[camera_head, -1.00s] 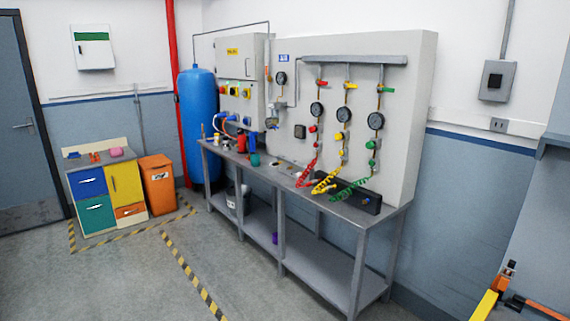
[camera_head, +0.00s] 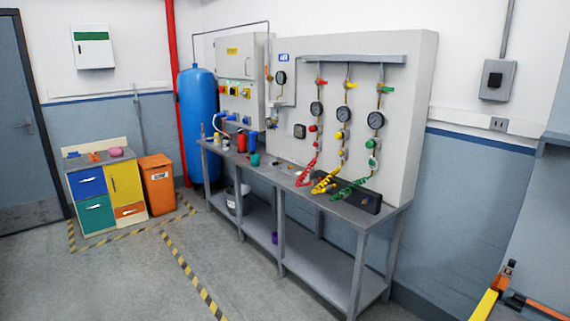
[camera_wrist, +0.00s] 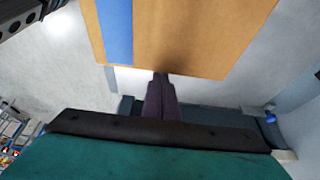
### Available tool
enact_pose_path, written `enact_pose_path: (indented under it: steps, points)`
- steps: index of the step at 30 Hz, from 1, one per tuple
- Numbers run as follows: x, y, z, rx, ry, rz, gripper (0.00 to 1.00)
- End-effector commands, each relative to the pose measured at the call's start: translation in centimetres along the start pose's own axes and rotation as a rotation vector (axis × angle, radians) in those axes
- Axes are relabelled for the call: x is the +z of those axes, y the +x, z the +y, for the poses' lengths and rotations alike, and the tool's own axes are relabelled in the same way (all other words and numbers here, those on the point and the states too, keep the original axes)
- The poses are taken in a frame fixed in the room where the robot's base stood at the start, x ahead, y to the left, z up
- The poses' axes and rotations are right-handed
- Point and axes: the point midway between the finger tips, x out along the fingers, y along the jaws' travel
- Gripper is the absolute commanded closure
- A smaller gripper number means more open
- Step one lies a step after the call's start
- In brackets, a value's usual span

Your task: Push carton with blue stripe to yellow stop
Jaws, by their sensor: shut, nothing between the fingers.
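The carton (camera_wrist: 200,30) is a tan-brown box that fills the top middle of the wrist view, with a blue stripe (camera_wrist: 115,30) along its left part. My gripper (camera_wrist: 161,78) shows in the wrist view as dark fingers close together, shut and empty. Its tips meet the carton's lower edge in the picture; I cannot tell whether they touch it. The carton does not show in the head view. I cannot make out the yellow stop for certain in either view.
In the head view a yellow bar (camera_head: 484,306) is cut off at the bottom right. A grey workbench (camera_head: 330,275) with gauges and coiled hoses stands along the wall. An orange bin (camera_head: 158,185) and a coloured cabinet (camera_head: 125,182) stand left. The floor in front is clear.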

Motion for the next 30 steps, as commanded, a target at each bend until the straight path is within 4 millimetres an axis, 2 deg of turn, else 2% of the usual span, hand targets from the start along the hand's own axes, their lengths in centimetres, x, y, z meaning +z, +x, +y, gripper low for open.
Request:
enact_pose_path:
  steps: [19, 30]
  points:
    - [-0.7, 0.2, 0.0, -0.001, 0.000, 0.000, 1.00]
    - [-1.4, -1.3, 0.0, -0.002, -0.001, 0.000, 1.00]
